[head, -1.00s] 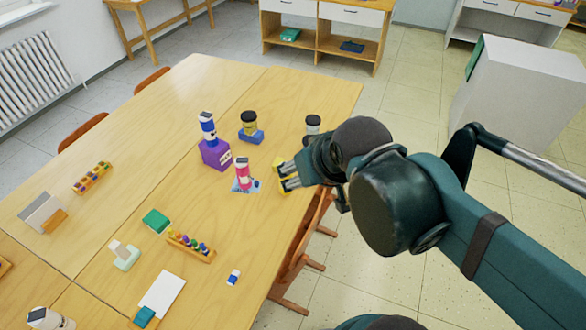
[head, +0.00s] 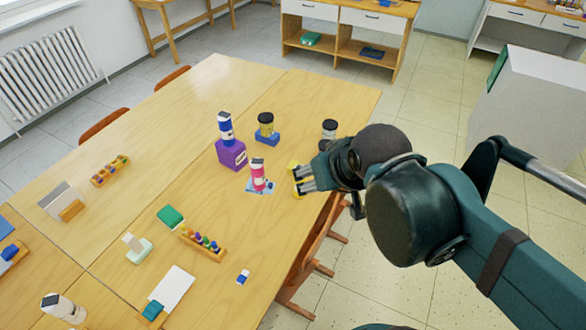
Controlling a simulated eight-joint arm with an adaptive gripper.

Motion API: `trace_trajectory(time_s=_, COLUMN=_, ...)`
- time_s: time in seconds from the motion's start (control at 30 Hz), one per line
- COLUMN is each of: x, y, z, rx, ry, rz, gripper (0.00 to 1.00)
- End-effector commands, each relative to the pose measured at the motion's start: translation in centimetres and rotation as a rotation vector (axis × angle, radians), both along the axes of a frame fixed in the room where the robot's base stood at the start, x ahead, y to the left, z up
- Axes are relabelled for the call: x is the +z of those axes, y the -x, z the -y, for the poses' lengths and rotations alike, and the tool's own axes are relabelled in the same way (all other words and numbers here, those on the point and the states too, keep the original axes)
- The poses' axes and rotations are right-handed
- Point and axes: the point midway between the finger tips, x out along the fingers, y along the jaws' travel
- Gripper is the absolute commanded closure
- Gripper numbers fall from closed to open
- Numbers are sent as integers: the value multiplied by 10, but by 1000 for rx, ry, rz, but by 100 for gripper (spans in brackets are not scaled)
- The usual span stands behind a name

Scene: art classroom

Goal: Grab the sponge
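A yellow block that looks like the sponge (head: 294,168) stands near the right edge of the wooden table, right of a pink-and-white bottle. My gripper (head: 304,180) reaches in from the right, low over the table edge, with its fingertips at the yellow block. The two fingers show one above the other with a small gap. They overlap the block in this view, and I cannot tell whether they grip it. Part of the block is hidden behind the fingers.
The pink-and-white bottle (head: 258,174) stands close left of my gripper. Beyond it are a purple box (head: 231,154) with a blue-and-white bottle, a yellow jar (head: 265,125) on a blue block, and a dark-lidded jar (head: 329,129). Bare table (head: 215,180) lies between.

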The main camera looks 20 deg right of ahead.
Motion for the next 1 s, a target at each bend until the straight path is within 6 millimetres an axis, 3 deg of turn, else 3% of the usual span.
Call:
trace_trajectory(time_s=0.47, x=2, y=-15, z=1, rx=24, ry=18, rz=-23, gripper=45)
trace_trajectory(time_s=1.0, x=2, y=-78, z=6, rx=136, ry=91, rz=-123, gripper=45)
